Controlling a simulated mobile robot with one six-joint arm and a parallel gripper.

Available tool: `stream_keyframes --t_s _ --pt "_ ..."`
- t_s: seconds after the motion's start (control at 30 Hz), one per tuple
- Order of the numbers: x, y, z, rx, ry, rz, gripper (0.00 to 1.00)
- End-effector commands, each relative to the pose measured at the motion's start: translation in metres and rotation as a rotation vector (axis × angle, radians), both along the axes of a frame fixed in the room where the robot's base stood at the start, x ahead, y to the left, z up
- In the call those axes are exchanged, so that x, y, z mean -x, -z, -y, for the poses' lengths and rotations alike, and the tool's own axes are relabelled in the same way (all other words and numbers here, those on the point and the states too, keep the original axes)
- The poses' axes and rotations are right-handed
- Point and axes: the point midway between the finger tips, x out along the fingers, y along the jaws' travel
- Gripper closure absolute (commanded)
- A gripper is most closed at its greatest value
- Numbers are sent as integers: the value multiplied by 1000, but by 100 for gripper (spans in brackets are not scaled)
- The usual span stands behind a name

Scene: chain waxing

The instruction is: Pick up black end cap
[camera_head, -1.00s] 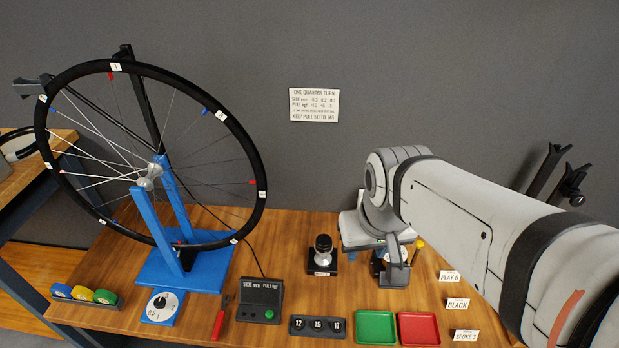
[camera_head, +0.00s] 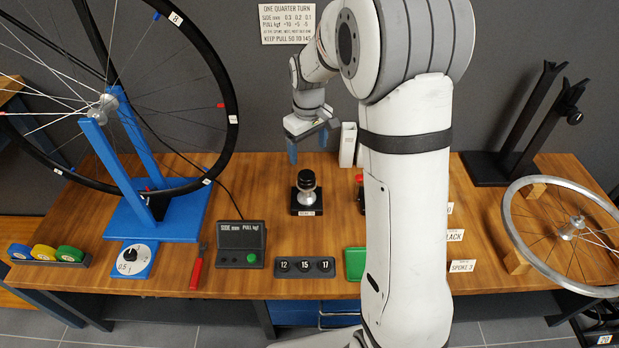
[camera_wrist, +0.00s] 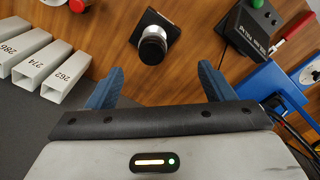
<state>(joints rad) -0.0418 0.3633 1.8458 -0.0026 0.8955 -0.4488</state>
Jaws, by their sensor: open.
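The black end cap (camera_head: 306,180) sits on top of a silver post that stands upright on a small black base (camera_head: 305,208) on the wooden bench. It also shows in the wrist view (camera_wrist: 152,48), at the upper middle, ahead of my gripper. My gripper (camera_head: 308,147) is open and empty, its two blue fingers spread. In the head view it hangs above and apparently behind the cap. In the wrist view my fingers (camera_wrist: 160,82) lie either side of the cap's line, with no contact visible.
White square tubes (camera_wrist: 62,75) stand close beside one finger. A grey readout box (camera_head: 240,245), a number block (camera_head: 305,267) and a partly hidden green tray (camera_head: 354,263) lie nearer the bench front. The wheel on its blue stand (camera_head: 150,225) is at left. A silver rim (camera_head: 512,225) is at right.

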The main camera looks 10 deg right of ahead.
Motion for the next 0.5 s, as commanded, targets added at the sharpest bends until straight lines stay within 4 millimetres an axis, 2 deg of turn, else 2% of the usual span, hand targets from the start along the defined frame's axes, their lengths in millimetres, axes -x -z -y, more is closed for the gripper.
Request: stream_keyframes --t_s 0.03,0.13,0.3,0.5 --pt "-11 24 0 1 -20 -13 25" --pt "-27 48 -1 1 -58 -26 25" --pt "-40 69 -1 1 -91 -36 25" --pt "-41 91 -1 1 -96 -39 25"
